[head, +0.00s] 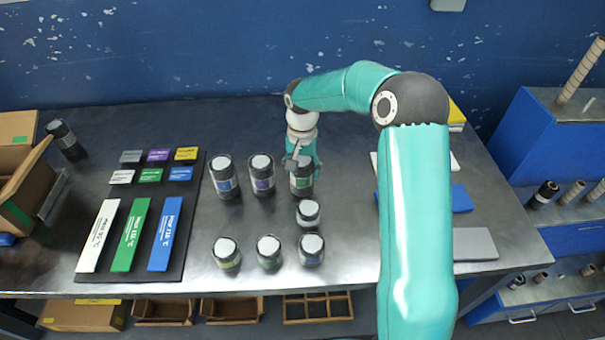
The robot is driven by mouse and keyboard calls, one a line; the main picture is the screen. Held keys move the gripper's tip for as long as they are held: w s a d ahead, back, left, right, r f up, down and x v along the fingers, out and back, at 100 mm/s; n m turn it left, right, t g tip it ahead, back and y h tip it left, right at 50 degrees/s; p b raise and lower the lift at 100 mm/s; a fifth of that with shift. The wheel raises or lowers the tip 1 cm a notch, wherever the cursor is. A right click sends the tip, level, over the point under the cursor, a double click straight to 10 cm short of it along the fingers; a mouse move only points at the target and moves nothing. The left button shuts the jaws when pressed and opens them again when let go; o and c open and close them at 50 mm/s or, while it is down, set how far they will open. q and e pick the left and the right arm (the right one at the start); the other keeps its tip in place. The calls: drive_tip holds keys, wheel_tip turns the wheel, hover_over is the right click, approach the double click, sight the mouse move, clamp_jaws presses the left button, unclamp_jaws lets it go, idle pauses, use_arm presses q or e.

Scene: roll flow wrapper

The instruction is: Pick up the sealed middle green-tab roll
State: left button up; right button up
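A dark roll with a green tab (302,184) stands upright at the right end of the back row of rolls on the metal table. My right gripper (303,165) points down at its top, with the fingers close around or against it. I cannot tell whether they grip it. The front row has a left roll (227,255), a middle roll (269,253) whose small tab looks greenish, and a right roll (311,250). A shorter roll (308,214) stands just in front of the green-tab roll. My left gripper is out of view.
A purple-tab roll (262,176) and another roll (224,178) stand left of my gripper. A dark mat (180,272) holds coloured plates further left. Another roll (65,140) stands near a cardboard box (20,190). My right arm covers part of the table's right side.

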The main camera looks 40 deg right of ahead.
drive_tip(key=c, duration=0.8)
drive_tip(key=shift+r, duration=0.15)
